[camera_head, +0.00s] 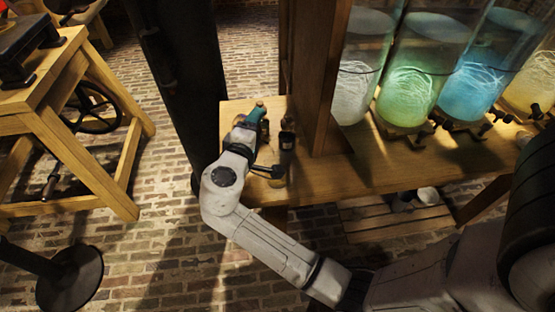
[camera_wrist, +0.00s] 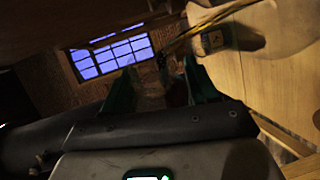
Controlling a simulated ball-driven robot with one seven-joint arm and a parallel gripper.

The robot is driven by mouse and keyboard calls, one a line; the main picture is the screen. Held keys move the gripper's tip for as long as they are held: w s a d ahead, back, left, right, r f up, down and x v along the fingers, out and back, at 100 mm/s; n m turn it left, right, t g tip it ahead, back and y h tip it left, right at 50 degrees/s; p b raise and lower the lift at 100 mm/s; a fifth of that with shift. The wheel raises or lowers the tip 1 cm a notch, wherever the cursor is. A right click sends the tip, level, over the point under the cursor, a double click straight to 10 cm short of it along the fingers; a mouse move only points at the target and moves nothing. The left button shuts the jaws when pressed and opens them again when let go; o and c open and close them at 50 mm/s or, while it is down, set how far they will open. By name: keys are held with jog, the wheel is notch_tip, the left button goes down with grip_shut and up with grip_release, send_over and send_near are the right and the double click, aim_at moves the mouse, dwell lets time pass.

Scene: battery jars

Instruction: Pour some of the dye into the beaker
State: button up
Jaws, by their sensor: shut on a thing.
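My gripper (camera_head: 257,113), with green fingers, is at the left end of the wooden bench. In the wrist view my gripper (camera_wrist: 163,88) is shut on a small, dim glass vessel (camera_wrist: 150,84). A dark reddish patch shows beside it, between the fingers. The fingers hide most of the vessel, so I cannot tell whether it is the dye bottle or the beaker, or its fill level. A dark bottle (camera_head: 287,136) stands on the bench just right of my gripper. A pale, labelled thing (camera_wrist: 213,40) shows beyond the fingers in the wrist view.
The wooden bench (camera_head: 385,175) runs right, past a thick post (camera_head: 317,75). Large glass jars with white, green (camera_head: 408,95), blue (camera_head: 470,85) and yellowish contents stand on it. A wooden stand (camera_head: 75,120) is at the left. Brick floor lies between.

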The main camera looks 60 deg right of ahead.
jog(key=shift+s+r+m+t+h+b, duration=0.1)
jog(key=shift+r+m+t+h+b, duration=0.25)
jog(key=shift+m+b, duration=0.75)
dwell(0.4)
jog(key=shift+w+r+h+b, duration=0.25)
jog(key=shift+r+b, duration=0.15)
jog(key=shift+b, duration=0.9)
